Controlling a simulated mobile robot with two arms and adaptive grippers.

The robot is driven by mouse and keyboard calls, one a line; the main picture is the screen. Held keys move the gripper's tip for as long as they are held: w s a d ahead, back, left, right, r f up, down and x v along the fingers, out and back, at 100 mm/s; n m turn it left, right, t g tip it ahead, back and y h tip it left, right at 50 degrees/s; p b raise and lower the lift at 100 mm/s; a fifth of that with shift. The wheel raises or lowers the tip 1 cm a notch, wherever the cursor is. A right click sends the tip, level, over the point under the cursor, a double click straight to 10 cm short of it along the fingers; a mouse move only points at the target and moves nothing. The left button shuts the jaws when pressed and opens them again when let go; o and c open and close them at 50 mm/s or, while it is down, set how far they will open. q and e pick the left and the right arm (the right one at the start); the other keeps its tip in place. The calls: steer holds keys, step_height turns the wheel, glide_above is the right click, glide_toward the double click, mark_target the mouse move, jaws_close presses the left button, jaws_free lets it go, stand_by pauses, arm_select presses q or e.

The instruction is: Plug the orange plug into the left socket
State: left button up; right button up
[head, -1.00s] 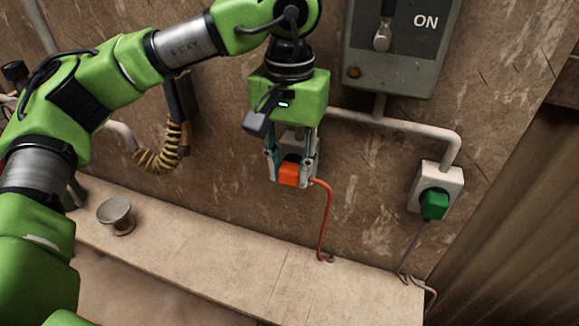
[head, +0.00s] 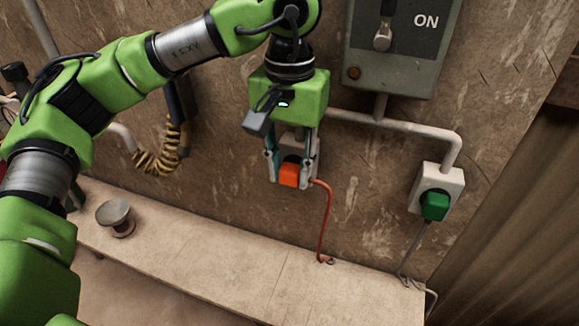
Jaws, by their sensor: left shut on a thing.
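The orange plug (head: 289,175) is between the fingers of my left gripper (head: 289,178), which is shut on it. The left socket (head: 314,158) is a pale box on the wall, mostly hidden behind the gripper and plug. The plug is right in front of the socket's face; I cannot tell how far it sits in. A red cord (head: 328,215) runs from the plug down to the shelf. My right gripper is not in view.
A green plug (head: 434,206) sits in the right socket (head: 453,182). A grey switch box (head: 404,62) marked ON hangs above. A coiled cable (head: 160,160) hangs at left.

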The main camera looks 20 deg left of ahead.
arm_select(q)
steer(key=shift+w, duration=0.4)
steer(key=o, duration=1.2)
